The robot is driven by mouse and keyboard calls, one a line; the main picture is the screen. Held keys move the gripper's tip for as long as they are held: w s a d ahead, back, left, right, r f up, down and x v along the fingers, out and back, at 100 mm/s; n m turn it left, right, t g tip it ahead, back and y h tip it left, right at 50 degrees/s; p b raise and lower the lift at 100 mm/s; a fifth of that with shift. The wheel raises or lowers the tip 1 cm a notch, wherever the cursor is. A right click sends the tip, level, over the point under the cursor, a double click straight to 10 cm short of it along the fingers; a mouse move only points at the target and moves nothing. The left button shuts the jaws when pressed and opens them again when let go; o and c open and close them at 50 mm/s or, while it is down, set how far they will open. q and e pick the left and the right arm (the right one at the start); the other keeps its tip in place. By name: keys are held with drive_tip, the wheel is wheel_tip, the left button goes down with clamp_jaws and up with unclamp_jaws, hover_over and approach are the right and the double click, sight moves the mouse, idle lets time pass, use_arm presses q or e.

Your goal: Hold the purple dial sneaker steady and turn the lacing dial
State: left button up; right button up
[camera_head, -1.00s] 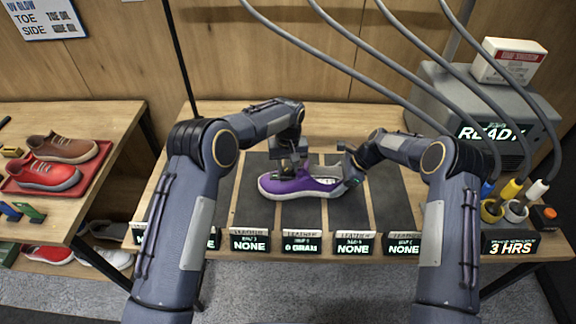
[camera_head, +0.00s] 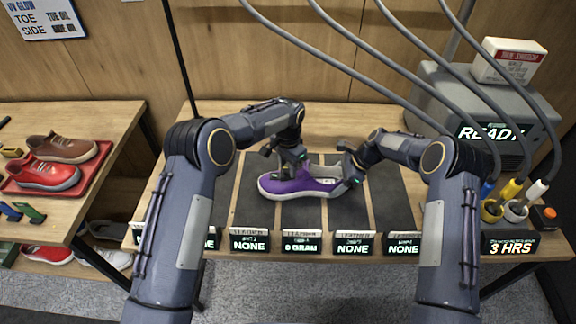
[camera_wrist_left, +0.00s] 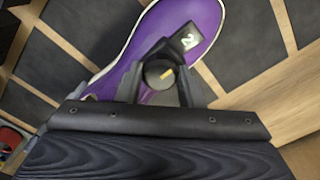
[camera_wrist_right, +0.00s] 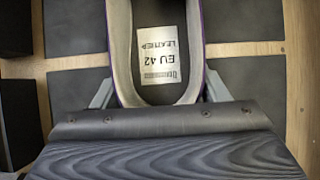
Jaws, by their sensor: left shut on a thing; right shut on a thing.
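The purple sneaker (camera_head: 305,188) with a white sole lies on the dark mat of the middle table, toe to the left. My left gripper (camera_head: 287,170) is over its front part. In the left wrist view, its fingers are shut on the round black lacing dial (camera_wrist_left: 160,74), which has a yellow mark. A dark tag (camera_wrist_left: 187,38) reading "2" is beside the dial. My right gripper (camera_head: 347,178) is shut on the sneaker's heel. In the right wrist view, its fingers sit on both sides of the heel (camera_wrist_right: 124,60), and the insole label (camera_wrist_right: 158,55) reads EU 42, leather.
Signs (camera_head: 301,243) line the table's front edge. A grey machine (camera_head: 450,95) with a READY display and several hoses stands at the right, with cups (camera_head: 514,210) before it. The left table holds a red tray (camera_head: 85,178) of shoes.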

sight(288, 168)
use_arm(q)
drive_tip(key=m, duration=0.5)
drive_tip(key=shift+w, duration=0.1)
use_arm(e)
drive_tip(key=shift+f, duration=0.1)
use_arm(q)
drive_tip(key=shift+m, duration=0.3)
use_arm(e)
drive_tip(key=shift+s, duration=0.1)
use_arm(q)
drive_tip(key=o, duration=0.7)
drive_tip(key=shift+r, duration=0.1)
wheel_tip(288, 168, up, 12)
idle(0.4)
